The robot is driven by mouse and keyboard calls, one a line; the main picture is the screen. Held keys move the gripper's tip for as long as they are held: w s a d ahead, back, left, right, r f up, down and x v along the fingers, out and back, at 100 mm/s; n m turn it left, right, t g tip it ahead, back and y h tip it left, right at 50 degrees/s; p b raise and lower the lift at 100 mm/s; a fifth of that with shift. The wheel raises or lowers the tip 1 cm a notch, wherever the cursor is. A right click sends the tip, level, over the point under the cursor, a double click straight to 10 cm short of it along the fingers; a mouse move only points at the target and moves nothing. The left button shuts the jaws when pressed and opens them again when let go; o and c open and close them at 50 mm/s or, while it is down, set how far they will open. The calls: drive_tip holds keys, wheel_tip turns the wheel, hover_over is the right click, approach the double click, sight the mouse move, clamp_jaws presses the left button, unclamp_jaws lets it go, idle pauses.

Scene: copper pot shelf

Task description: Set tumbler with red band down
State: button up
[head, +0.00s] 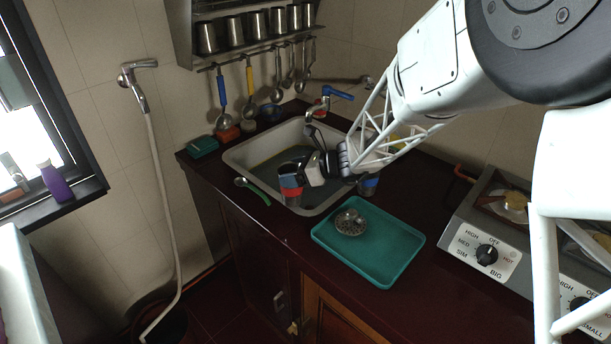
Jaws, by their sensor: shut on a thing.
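The tumbler with the red band (291,192) is a dark grey cup with a red ring low on its side and blue above. My gripper (307,174) is shut on it from the right. The tumbler looks upright, in front of the near left part of the sink (335,204). I cannot tell whether its base touches anything. Part of its right side is hidden by the gripper.
A tumbler with a blue band (369,185) stands right of my gripper. A teal tray (392,272) holds a metal strainer-like piece (350,222). A green-handled spoon (253,191) lies left. A stove (487,252) stands right. The dark counter's front strip is bare.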

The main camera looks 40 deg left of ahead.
drive_tip(key=w+a+f, duration=0.4)
drive_tip(key=w+a, duration=0.1)
drive_tip(key=a, duration=0.5)
drive_tip(key=w+a+f, duration=0.4)
drive_tip(key=w+a, duration=0.2)
drive_tip(key=a, duration=0.4)
drive_tip(key=shift+w+a+f+g, duration=0.15)
drive_tip(key=shift+w+a+g, duration=0.05)
drive_tip(key=shift+a+g, duration=0.1)
drive_tip(key=shift+f, duration=0.1)
wheel_tip(320, 180, down, 6)
idle(0.4)
drive_tip(key=shift+f, duration=1.85)
drive_tip(key=shift+f, duration=0.2)
drive_tip(key=o, duration=1.2)
